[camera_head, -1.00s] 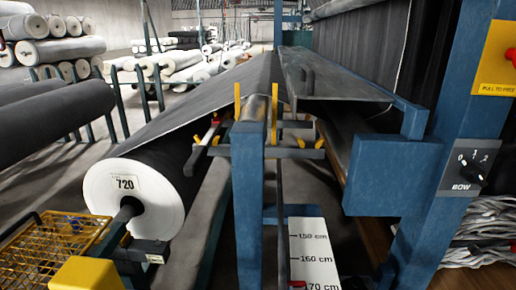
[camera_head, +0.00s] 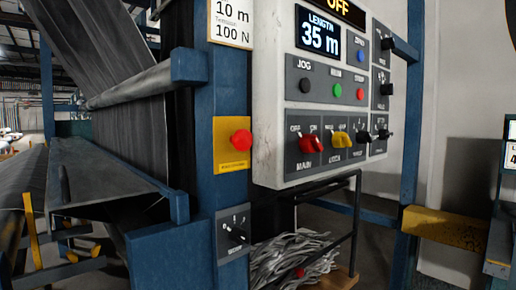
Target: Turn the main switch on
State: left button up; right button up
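The main switch (camera_head: 309,145) is a red handle on the lower left of the grey control panel (camera_head: 272,100), labelled MAIN with OFF on the left and ON on the right. Its exact setting is hard to tell at this size. A sign at the panel's top (camera_head: 340,8) reads OFF. A yellow switch (camera_head: 341,139) sits just right of the main switch. Neither of my grippers shows in the view.
A red button on a yellow plate (camera_head: 241,140) and a BOW knob (camera_head: 237,236) are on the blue post (camera_head: 203,120) left of the panel. The length display (camera_head: 319,36) reads 35 m. A cart (camera_head: 357,220) with tangled grey strips stands below.

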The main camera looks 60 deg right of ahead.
aim_at(308, 143)
jog(key=z, duration=2.15)
